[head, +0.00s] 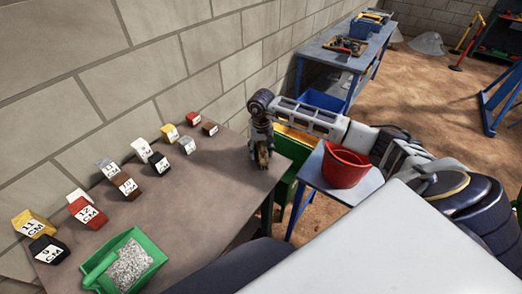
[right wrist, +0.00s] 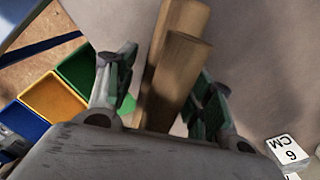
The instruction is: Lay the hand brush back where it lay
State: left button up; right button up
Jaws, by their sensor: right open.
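My right gripper (head: 262,158) points down over the right end of the brown table (head: 215,190). In the right wrist view its two fingers (right wrist: 160,95) stand apart, one on each side of a wooden piece (right wrist: 178,68), which looks like the hand brush. The piece appears as two light-brown wooden lengths, one partly over the other. Its near end is hidden behind the gripper body, and no bristles show. In the head view only a small brown bit of it shows between the fingers. I cannot tell whether the fingers touch it. My left gripper is not in view.
Several labelled blocks (head: 82,209) stand in rows along the wall. A green tray of gravel (head: 105,255) is at the table's near left. A red bucket (head: 345,166) stands on a small table right of my gripper. Green, orange and blue bins (right wrist: 52,98) lie beyond the table edge.

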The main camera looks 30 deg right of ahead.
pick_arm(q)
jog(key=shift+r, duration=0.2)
pick_arm(e)
jog(key=shift+r, duration=0.15)
notch_tip(320, 180, up, 11)
jog(key=shift+f+b, duration=0.2)
jog(key=shift+b, duration=0.3)
jog(key=shift+r, duration=0.7)
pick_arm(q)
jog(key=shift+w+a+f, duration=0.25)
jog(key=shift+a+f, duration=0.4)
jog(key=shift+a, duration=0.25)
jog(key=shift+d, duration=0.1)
